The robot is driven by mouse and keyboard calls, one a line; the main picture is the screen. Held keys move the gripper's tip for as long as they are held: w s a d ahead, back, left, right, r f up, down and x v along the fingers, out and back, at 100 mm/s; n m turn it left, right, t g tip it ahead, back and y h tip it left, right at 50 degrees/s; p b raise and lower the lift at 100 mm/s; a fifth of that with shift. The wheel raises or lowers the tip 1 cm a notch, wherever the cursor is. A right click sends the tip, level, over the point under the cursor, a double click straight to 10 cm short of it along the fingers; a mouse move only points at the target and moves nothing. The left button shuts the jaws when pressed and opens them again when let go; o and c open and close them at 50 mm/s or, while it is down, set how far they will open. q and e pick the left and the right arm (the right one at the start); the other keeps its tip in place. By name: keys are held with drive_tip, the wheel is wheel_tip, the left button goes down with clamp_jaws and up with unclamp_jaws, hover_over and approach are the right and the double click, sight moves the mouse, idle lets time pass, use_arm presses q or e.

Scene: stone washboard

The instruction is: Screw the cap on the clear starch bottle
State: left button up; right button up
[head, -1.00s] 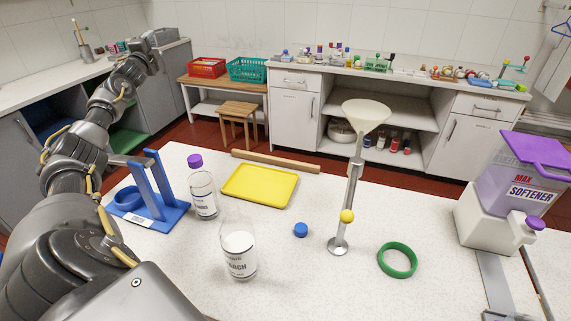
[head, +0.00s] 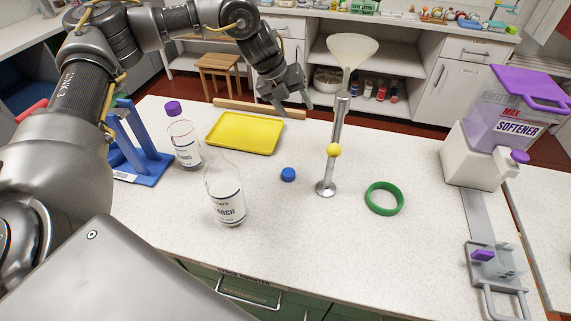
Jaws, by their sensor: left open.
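The clear starch bottle (head: 227,200) stands upright and uncapped on the white speckled table, its label partly reading "ARCH". A small blue cap (head: 288,174) lies on the table to the right of the bottle. My left gripper (head: 292,108) is open and empty, above the far part of the table, beyond the blue cap and to the right of the yellow tray. My right gripper is not in view.
Behind the starch bottle stand a purple-capped bottle (head: 185,145), a blue stand (head: 143,160) and a yellow tray (head: 245,147). A funnel stand (head: 333,165) rises close right of the cap. A green ring (head: 384,198) and softener dispenser (head: 485,155) are farther right.

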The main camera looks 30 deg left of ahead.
use_arm(q)
drive_tip(key=s+d+m+g+y, duration=0.1)
drive_tip(key=s+d+m+g, duration=0.1)
drive_tip(key=s+d+m, duration=0.15)
drive_tip(key=m+g+y+p, duration=0.1)
drive_tip(key=m+g+y, duration=0.1)
drive_tip(key=m+y, duration=0.1)
hover_over(288, 172)
drive_tip(key=f, duration=0.1)
drive_tip(key=shift+f, duration=0.2)
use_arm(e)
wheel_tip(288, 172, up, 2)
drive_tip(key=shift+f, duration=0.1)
use_arm(q)
wheel_tip(288, 172, down, 6)
drive_tip(key=b, duration=0.4)
drive_tip(key=shift+r, duration=0.25)
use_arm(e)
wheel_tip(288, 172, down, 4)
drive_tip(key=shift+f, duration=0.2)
use_arm(q)
drive_tip(key=shift+f, duration=0.1)
